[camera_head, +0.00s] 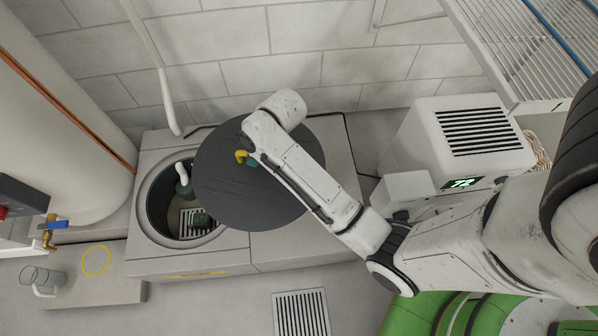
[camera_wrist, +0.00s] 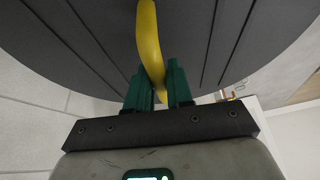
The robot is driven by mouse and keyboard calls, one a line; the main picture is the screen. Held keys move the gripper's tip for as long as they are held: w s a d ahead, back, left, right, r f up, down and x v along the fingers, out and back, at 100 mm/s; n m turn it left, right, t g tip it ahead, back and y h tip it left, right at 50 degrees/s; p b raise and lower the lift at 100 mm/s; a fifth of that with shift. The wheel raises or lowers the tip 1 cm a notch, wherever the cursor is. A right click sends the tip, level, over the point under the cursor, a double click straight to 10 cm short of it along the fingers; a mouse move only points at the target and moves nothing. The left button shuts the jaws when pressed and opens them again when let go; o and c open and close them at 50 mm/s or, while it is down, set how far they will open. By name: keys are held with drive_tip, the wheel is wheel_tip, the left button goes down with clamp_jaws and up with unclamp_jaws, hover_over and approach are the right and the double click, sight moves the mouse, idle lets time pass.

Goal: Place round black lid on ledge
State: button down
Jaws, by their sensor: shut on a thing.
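The round black lid (camera_head: 235,200) is large and flat, with dark ribs and a yellow handle (camera_wrist: 150,40) in the wrist view. My gripper (camera_wrist: 158,82) has green fingers shut on the yellow handle, which also shows in the head view (camera_head: 240,156). In the head view the lid overlaps the right part of a round opening (camera_head: 160,200) and the grey ledge (camera_head: 338,215) around and right of it. I cannot tell whether the lid touches the ledge or hangs above it. My arm hides part of the lid.
Inside the opening are a white pipe and a small grate. A white unit with a green display (camera_head: 465,135) stands right of the ledge. A large tank (camera_head: 60,130) is at left, with a glass mug (camera_head: 42,280) below. A floor grate (camera_head: 300,314) lies in front.

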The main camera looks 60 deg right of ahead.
drive_tip(key=s+d+f+n+y+p, duration=0.1)
drive_tip(key=s+d+f+n, duration=0.3)
drive_tip(key=s+d+f, duration=0.4)
drive_tip(key=shift+g, duration=0.4)
drive_tip(key=f+b, duration=0.1)
drive_tip(key=f, duration=0.2)
drive_tip(key=f+b, duration=0.2)
drive_tip(key=f, duration=0.2)
drive_tip(key=d+f+b, duration=0.1)
drive_tip(key=f, duration=0.2)
drive_tip(key=shift+w+d+f, duration=0.1)
drive_tip(key=shift+w+f, duration=0.1)
drive_tip(key=shift+f, duration=0.15)
drive_tip(key=shift+r, duration=0.1)
drive_tip(key=c, duration=1)
unclamp_jaws()
